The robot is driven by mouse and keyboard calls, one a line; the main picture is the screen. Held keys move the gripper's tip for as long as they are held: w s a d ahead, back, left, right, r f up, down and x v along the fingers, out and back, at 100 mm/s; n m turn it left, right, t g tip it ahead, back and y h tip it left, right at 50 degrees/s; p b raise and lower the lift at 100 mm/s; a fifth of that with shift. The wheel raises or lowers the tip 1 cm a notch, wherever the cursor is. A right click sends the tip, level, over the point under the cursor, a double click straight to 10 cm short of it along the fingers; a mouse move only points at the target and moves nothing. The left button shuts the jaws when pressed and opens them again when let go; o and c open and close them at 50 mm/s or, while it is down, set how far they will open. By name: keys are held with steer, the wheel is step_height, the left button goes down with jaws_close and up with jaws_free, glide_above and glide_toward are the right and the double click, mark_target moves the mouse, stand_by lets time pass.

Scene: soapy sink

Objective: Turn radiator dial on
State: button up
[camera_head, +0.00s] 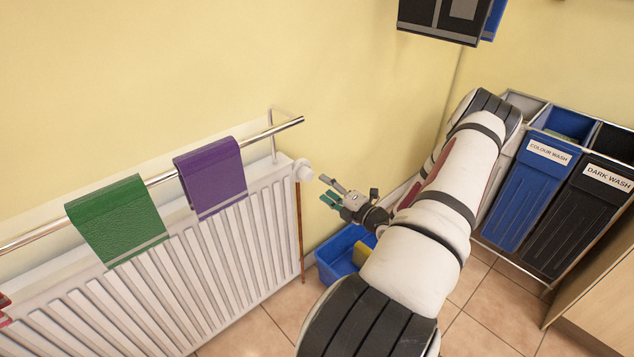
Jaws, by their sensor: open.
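The white radiator (224,240) stands against the yellow wall at the left. Its round white dial (304,170) sticks out at the upper right end, above a thin copper-coloured pipe. My gripper (328,190) is open and empty. It appears just right of and slightly below the dial in the picture, apart from it, with its fingers pointing left toward the radiator end. My arm reaches in from the lower right. The dial's markings are too small to read.
A metal rail (262,135) above the radiator carries a green towel (118,220) and a purple towel (211,177). A blue tub (333,262) sits on the tiled floor below my gripper. Blue and black laundry bins (530,190) stand right of my arm.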

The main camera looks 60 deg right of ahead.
steer(key=shift+v, duration=2)
